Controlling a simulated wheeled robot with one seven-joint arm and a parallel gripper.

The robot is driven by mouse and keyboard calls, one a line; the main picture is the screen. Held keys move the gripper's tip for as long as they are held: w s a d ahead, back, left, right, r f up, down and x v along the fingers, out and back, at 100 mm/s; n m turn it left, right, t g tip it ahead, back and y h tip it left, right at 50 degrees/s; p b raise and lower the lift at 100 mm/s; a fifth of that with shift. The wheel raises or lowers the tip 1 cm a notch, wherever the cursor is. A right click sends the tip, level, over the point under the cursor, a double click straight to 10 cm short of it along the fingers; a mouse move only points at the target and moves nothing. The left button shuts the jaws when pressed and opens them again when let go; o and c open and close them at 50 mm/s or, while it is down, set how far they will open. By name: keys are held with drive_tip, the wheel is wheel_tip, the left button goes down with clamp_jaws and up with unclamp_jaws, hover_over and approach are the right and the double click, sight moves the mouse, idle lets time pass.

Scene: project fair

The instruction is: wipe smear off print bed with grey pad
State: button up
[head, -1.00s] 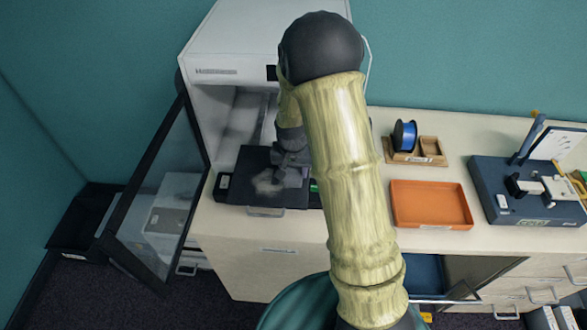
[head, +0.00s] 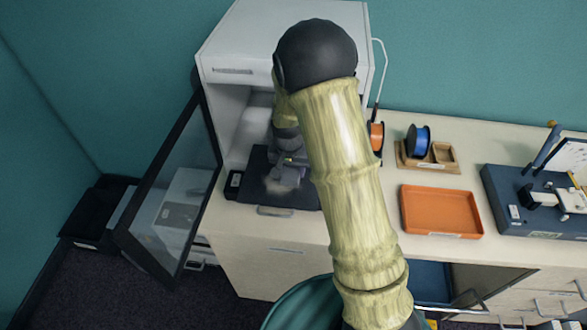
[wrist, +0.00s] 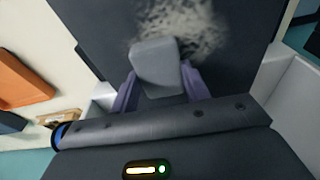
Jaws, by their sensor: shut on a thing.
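The dark print bed (head: 253,188) sticks out of the open front of the white printer, and it fills the upper part of the wrist view (wrist: 245,50). A pale, blotchy smear (wrist: 198,28) lies on it; in the head view the smear (head: 283,186) is partly covered by my gripper (head: 289,170). In the wrist view my gripper (wrist: 160,80) is shut on the grey pad (wrist: 156,58), between its purple fingers. The pad is over the smear's near edge and hides part of it. I cannot tell whether it touches the bed.
The printer (head: 285,45) has its glass door (head: 170,195) swung open at left; its walls surround the bed's rear. An orange tray (head: 440,211), a spool holder (head: 428,165) and a blue fixture (head: 500,205) stand on the counter to the right.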

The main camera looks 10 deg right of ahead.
sight(259, 174)
drive_tip(key=shift+w+a+f, duration=0.1)
drive_tip(key=shift+w+a, duration=0.1)
drive_tip(key=shift+a, duration=0.55)
drive_tip(key=shift+w+a+f, duration=0.1)
drive_tip(key=shift+w+a, duration=0.1)
drive_tip(key=shift+a, duration=0.5)
drive_tip(key=shift+w+a+r+p, duration=0.1)
drive_tip(key=shift+w+a+p, duration=0.2)
drive_tip(key=shift+a, duration=0.5)
drive_tip(key=shift+w+a+r+p, duration=0.15)
drive_tip(key=shift+w+a, duration=0.1)
drive_tip(key=shift+a, duration=0.55)
drive_tip(key=shift+a+f, duration=0.1)
drive_tip(key=shift+w+a+f, duration=0.1)
drive_tip(key=shift+w+a, duration=0.15)
drive_tip(key=shift+a, duration=0.55)
drive_tip(key=shift+w+a+f, duration=0.1)
drive_tip(key=shift+w+a, duration=0.15)
drive_tip(key=shift+a, duration=0.5)
drive_tip(key=shift+r, duration=0.15)
